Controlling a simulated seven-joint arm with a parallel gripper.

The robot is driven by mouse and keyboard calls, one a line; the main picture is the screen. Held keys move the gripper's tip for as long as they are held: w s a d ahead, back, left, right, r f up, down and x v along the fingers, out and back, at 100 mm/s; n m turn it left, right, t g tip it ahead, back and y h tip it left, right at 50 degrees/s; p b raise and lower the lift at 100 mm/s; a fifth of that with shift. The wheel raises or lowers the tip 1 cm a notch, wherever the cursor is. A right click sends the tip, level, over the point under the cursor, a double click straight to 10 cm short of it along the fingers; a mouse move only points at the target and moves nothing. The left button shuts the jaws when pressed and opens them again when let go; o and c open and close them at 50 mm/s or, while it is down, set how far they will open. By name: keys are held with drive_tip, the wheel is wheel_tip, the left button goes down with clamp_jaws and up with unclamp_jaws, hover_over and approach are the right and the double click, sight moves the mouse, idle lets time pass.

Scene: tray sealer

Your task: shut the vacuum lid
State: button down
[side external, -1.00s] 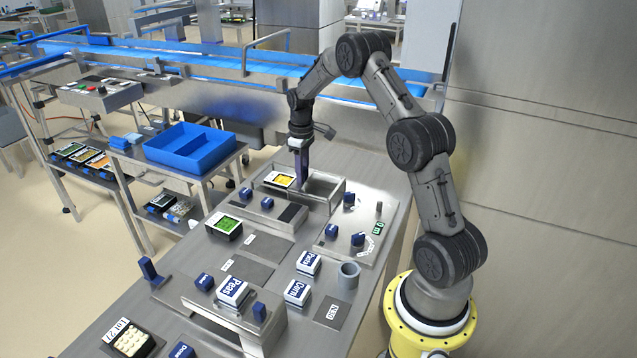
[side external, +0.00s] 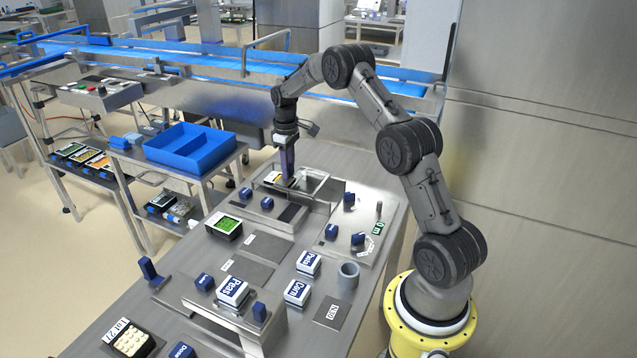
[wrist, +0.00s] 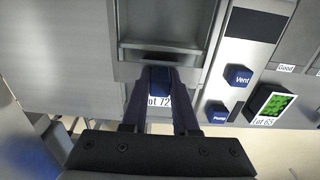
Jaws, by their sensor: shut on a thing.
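The vacuum lid (side external: 318,187) is a metal frame on the sealer at the far end of the bench, and it appears to slide. A tray lies at the lid's left end, partly covered; its orange contents (side external: 274,176) show only a little. In the wrist view its label (wrist: 158,101) is partly hidden and reads "ot 72". My gripper (side external: 287,180) points down at the left end of the lid. In the wrist view my gripper (wrist: 160,84) is shut on a blue handle (wrist: 158,76) at the lid's edge (wrist: 165,54). The fingers hide the handle's sides.
The Vent knob (wrist: 239,76) and Pump knob (wrist: 216,113) stand beside the lid. A blue bin (side external: 190,150) stands on a side table at left.

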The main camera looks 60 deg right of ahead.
sight(268, 177)
drive_tip(key=shift+w+d+f, duration=0.1)
drive_tip(key=shift+w+f, duration=0.1)
drive_tip(key=shift+w, duration=0.95)
drive_tip(key=shift+w+a+f, duration=0.1)
drive_tip(key=shift+w+f, duration=0.05)
drive_tip(key=shift+w, duration=1.05)
drive_tip(key=shift+w+d+f, duration=0.1)
drive_tip(key=shift+w+f, duration=0.1)
drive_tip(key=shift+w, duration=0.95)
drive_tip(key=c, duration=0.7)
unclamp_jaws()
drive_tip(key=shift+a, duration=0.35)
drive_tip(key=shift+w, duration=0.1)
drive_tip(key=shift+w+d+r, duration=0.1)
drive_tip(key=shift+d+r, duration=0.05)
drive_tip(key=shift+r, duration=1.8)
drive_tip(key=shift+d+r, duration=0.1)
drive_tip(key=shift+r, duration=1.8)
